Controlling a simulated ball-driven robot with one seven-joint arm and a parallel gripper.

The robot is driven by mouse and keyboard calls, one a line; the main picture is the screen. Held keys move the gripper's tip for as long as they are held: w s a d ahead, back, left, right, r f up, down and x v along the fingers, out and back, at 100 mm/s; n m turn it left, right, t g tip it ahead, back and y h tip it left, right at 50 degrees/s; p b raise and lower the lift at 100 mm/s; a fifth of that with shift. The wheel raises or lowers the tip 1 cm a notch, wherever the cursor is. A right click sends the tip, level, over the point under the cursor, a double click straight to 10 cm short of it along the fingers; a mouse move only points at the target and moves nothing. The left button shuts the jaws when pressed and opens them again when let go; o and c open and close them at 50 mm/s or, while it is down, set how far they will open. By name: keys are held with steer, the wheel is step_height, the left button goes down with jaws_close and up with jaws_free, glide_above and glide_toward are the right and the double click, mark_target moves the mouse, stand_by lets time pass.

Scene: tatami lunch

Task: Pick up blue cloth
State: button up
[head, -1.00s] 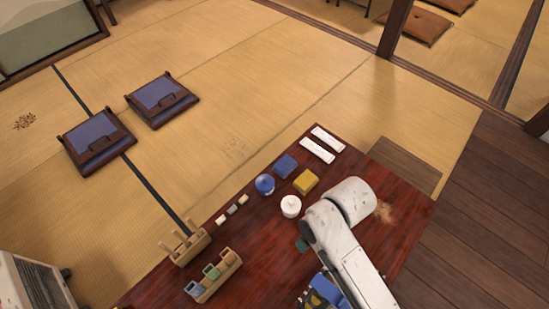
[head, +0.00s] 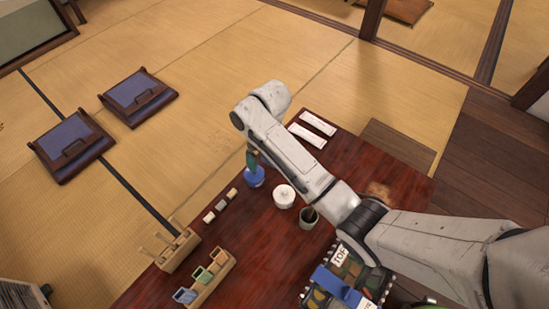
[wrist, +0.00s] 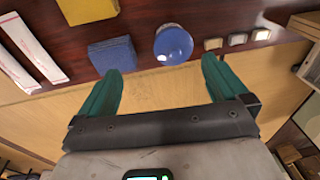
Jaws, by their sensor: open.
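The blue cloth (wrist: 112,55) is a folded square lying flat on the dark red table, seen in the wrist view just beyond my left fingertip. In the head view my arm hides it. My gripper (wrist: 161,70) is open and empty, with green fingers spread near the table's edge. The cloth is not between the fingers. In the head view one green finger of my gripper (head: 251,160) shows above the blue round pot.
A yellow folded cloth (wrist: 88,10) lies beside the blue one. A blue round pot (wrist: 173,44) stands near the gap between my fingers. A white pot (head: 284,196), dark cup (head: 309,217) and white packets (head: 312,129) are close. Open tatami lies beyond the table.

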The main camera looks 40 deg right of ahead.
steer(key=w+d+h+b, duration=0.1)
steer(key=w+d+b, duration=0.15)
steer(key=d, duration=0.55)
steer(key=shift+g, duration=0.3)
steer(key=f, duration=0.1)
steer(key=f+b, duration=0.1)
steer(key=f, duration=0.3)
steer(key=shift+w+f, duration=0.25)
steer(key=shift+w, duration=0.05)
steer(key=f+b, duration=0.2)
steer(key=f, duration=0.1)
steer(key=w+f+b, duration=0.1)
steer(key=f+b, duration=0.1)
steer(key=shift+f, duration=0.1)
steer(key=shift+c, duration=0.4)
steer(key=c, duration=0.7)
